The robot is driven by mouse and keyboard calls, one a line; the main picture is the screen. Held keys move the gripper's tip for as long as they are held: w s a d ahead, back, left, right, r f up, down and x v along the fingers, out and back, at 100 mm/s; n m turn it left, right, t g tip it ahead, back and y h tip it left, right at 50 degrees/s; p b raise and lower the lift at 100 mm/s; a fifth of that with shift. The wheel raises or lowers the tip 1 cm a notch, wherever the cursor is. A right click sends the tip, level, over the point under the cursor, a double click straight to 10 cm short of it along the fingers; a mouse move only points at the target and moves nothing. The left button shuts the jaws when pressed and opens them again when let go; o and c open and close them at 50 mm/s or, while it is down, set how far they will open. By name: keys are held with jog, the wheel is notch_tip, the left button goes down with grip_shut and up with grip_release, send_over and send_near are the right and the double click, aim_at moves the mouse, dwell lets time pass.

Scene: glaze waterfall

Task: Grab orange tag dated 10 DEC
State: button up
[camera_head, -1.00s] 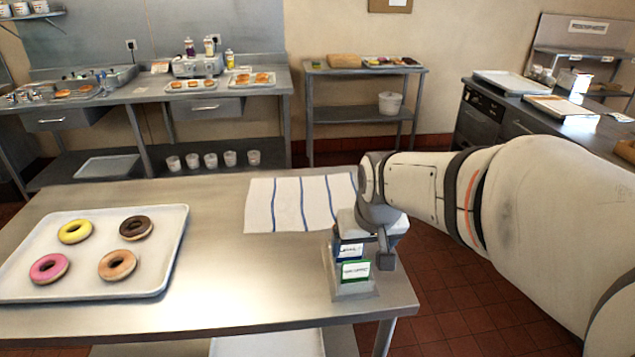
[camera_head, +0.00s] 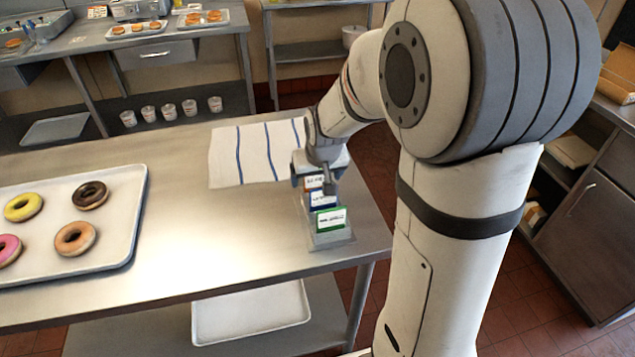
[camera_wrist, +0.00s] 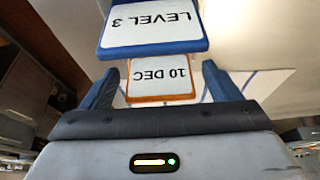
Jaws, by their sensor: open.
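The orange tag (camera_wrist: 160,83) has an orange edge and a white face reading "10 DEC", upside down in the wrist view. It shows between the two fingers of my open gripper (camera_wrist: 163,92), with a gap on either side. In the head view the orange tag (camera_head: 314,183) is the rearmost of the row in a clear holder (camera_head: 330,239), partly covered by my gripper (camera_head: 321,172). A blue tag (camera_head: 323,199) reading "LEVEL 3" stands in front of it; this blue tag (camera_wrist: 152,27) is also in the wrist view. A green tag (camera_head: 331,219) is frontmost.
A striped towel (camera_head: 232,165) lies behind and left of the holder. A tray (camera_head: 128,235) with donuts is at the left of the steel table (camera_head: 215,250). The tabletop between tray and holder is clear. The table's right edge is close to the holder.

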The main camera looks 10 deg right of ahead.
jog(key=shift+c, duration=0.4)
jog(key=c, duration=1)
jog(key=shift+o, duration=0.2)
